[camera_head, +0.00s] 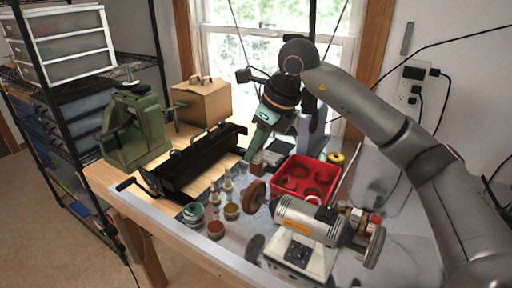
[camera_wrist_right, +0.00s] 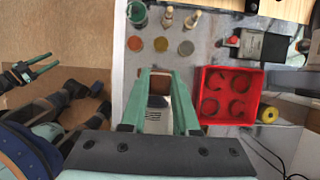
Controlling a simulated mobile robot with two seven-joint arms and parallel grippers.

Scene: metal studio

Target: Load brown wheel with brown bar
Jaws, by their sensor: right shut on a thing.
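My right gripper (camera_head: 262,146) points down over the bench, its green fingers shut on a brown bar (camera_head: 256,169). In the right wrist view the bar (camera_wrist_right: 160,84) shows brown at its end, with a pale printed wrapper between the fingers (camera_wrist_right: 160,100). The brown wheel (camera_head: 254,196) is on the left end of a silver bench motor (camera_head: 309,220), just below the bar. The bar looks apart from the wheel, but the exact gap is hard to judge. My left gripper (camera_wrist_right: 42,67) shows at the left of the wrist view, fingers apart and empty.
A red tray (camera_head: 328,172) with wheels stands behind the motor. Small jars (camera_head: 216,229) and bottles stand left of the wheel. A black metal brake (camera_head: 190,165), a green press (camera_head: 134,128) and a cardboard box (camera_head: 202,102) fill the bench's left side.

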